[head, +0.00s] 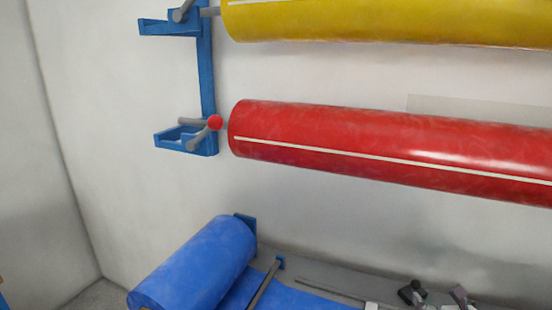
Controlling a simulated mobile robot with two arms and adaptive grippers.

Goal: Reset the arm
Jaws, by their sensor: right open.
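My right gripper (437,294) shows at the bottom edge, right of centre. Only its dark fingertips and a little of the grey part behind them are in the picture; the rest is cut off. Its fingers are apart, and I see nothing between them. It is over the grey surface to the right of the blue sheet (300,300). My left gripper is not in the picture.
A red roll (390,150) and a yellow roll (390,22) hang along the wall beside a blue bracket (206,75) with a red knob (215,122). A blue roll (195,265) lies below, with a thin bar (265,284) beside it.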

